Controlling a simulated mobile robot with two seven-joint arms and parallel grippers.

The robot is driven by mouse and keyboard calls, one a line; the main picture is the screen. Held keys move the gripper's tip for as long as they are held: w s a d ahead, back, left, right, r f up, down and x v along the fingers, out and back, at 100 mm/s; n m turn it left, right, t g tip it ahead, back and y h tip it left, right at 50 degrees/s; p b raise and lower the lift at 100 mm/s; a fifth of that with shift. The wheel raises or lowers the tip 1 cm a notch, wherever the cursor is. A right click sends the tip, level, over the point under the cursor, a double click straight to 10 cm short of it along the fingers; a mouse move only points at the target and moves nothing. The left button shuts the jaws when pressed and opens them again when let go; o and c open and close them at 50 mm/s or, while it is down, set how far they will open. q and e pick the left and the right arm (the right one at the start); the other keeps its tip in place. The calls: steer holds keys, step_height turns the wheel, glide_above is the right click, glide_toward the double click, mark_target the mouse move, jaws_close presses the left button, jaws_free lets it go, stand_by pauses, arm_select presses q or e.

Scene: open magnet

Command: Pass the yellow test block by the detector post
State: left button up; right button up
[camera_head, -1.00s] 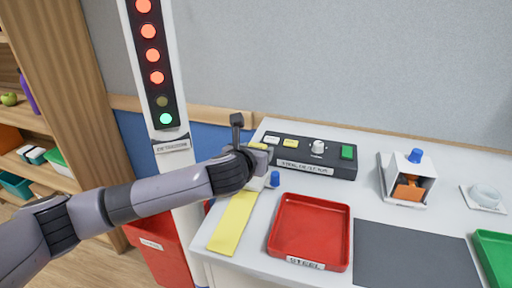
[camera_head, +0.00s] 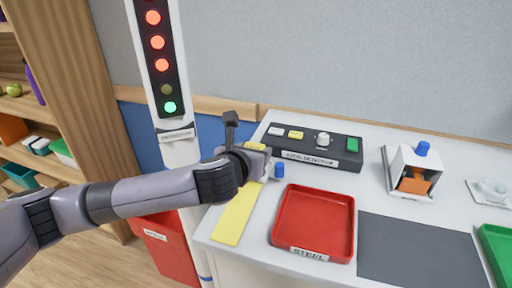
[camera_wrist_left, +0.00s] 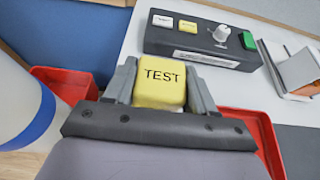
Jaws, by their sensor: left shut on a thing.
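The yellow test block (camera_wrist_left: 160,80), marked TEST, is between the fingers of my left gripper (camera_wrist_left: 160,88) in the left wrist view. The gripper is shut on it. In the head view my left gripper (camera_head: 262,160) is over the table's left edge, and a yellow bit of the block shows at its tip. The detector post (camera_head: 178,145) is white and stands just left of the gripper. Its lamp column has several red lamps lit at the top and a green lamp (camera_head: 170,107) lit at the bottom. My right gripper is not in view.
A black control box (camera_head: 315,148) with a knob and buttons is behind the gripper. A yellow strip (camera_head: 236,215), red STEEL tray (camera_head: 350,225), dark mat (camera_head: 415,250) and green tray (camera_head: 497,240) lie on the table. A red bin (camera_head: 170,245) stands below the post.

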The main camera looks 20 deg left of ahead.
arm_select(q)
steer(key=s+b, duration=0.2)
steer(key=s, duration=0.9)
steer(key=shift+a, duration=0.2)
stand_by(0.4)
